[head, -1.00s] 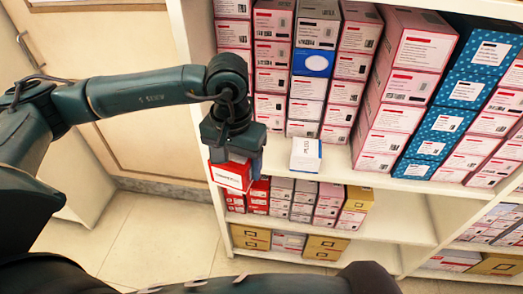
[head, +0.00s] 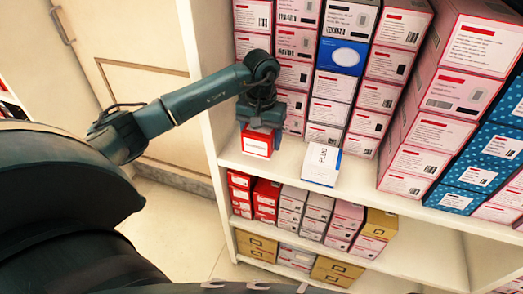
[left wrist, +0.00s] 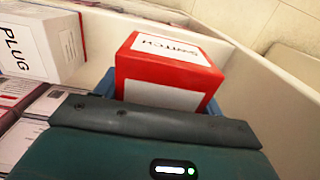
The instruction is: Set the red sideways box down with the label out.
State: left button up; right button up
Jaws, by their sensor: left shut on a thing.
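The red box (head: 257,143) is at the left end of the middle shelf, close to the side wall. My left gripper (head: 262,124) is shut on it from above and behind. A white label on the box faces out of the shelf in the head view. In the left wrist view the red box (left wrist: 170,62) lies sideways, with a white "SWITCH" label on one face and a white panel on another. I cannot tell whether its underside touches the shelf. My right gripper is not in view.
A white "PLUG" box (head: 322,163) stands right of the red box, with a gap between. Stacked pink-and-white boxes (head: 383,95) fill the shelf behind. The lower shelf holds red boxes (head: 266,195). The white side wall (head: 207,100) is close on the left.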

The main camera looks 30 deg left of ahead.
pick_arm(q)
notch_tip(320, 180, down, 4)
jog(key=shift+f, duration=0.15)
dwell(0.3)
jog(key=shift+f, duration=0.25)
jog(key=o, duration=1.1)
